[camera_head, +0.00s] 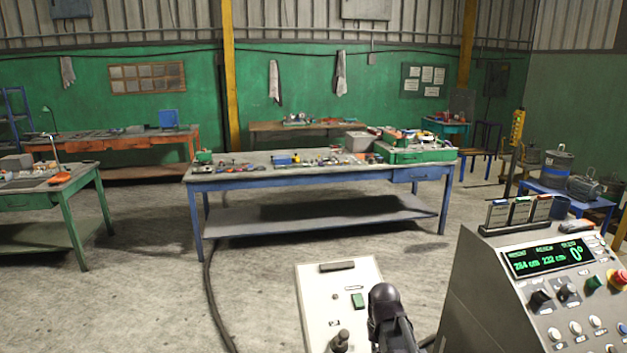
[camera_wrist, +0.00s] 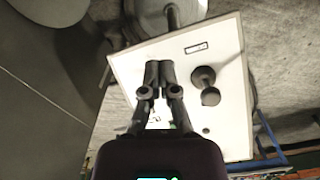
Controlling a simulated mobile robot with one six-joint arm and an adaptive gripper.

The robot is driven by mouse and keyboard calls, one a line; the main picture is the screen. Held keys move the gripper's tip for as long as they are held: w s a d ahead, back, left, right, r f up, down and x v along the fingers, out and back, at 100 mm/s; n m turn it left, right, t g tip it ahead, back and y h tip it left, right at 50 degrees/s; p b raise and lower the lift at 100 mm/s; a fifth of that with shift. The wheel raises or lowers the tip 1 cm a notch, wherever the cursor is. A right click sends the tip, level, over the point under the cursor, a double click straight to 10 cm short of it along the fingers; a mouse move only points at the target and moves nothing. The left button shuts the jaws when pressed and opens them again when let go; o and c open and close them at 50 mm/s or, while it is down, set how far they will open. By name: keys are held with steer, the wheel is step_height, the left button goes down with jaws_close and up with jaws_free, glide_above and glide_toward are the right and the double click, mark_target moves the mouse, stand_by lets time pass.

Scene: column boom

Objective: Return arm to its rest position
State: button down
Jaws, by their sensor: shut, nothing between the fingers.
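My gripper (camera_wrist: 159,68) shows in the wrist view with its two dark fingers together and nothing between them. It is over a pale control panel (camera_wrist: 228,45) that carries a black lever with a round knob (camera_wrist: 208,92), to the right of the fingers. The fingers hide part of the panel. In the head view the same pale panel (camera_head: 318,285) stands at the bottom centre, with a green switch (camera_head: 357,300) and the black lever (camera_head: 340,340). A dark rounded part of my arm is at its right edge; the fingertips cannot be made out there.
A grey console (camera_head: 490,290) with a green display (camera_head: 548,258) and a red button (camera_head: 617,279) stands close at right. A blue workbench (camera_head: 205,186) with tools is beyond. A cable (camera_head: 212,300) lies on the floor. Open concrete floor (camera_head: 140,300) is at left.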

steer(key=s+n, duration=0.1)
steer(key=s, duration=0.8)
stand_by(0.4)
